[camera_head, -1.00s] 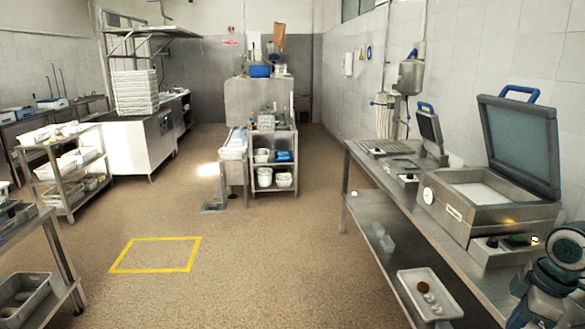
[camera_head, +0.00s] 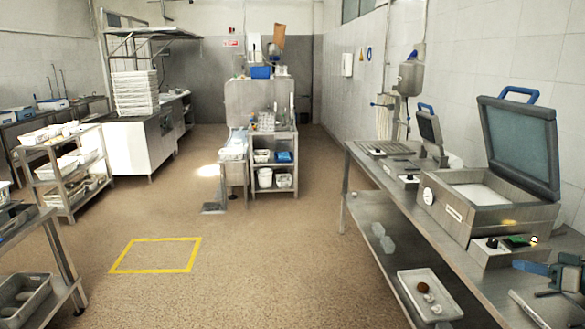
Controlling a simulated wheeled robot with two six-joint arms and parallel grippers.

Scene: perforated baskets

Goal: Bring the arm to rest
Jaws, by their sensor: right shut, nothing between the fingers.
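My right gripper (camera_head: 530,276) shows at the lower right edge, in front of the lidded steel machine (camera_head: 494,207). It is shut with nothing held in it and points left over the right end of the steel bench (camera_head: 412,206). Part of my right arm is cut off by the frame edge. My left gripper and arm are out of view.
A white tray (camera_head: 442,308) with small items sits on the bench's lower shelf. At left stand a rack of white containers (camera_head: 60,172) and a grey bin (camera_head: 20,300). The floor around the yellow taped square (camera_head: 155,240) is clear.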

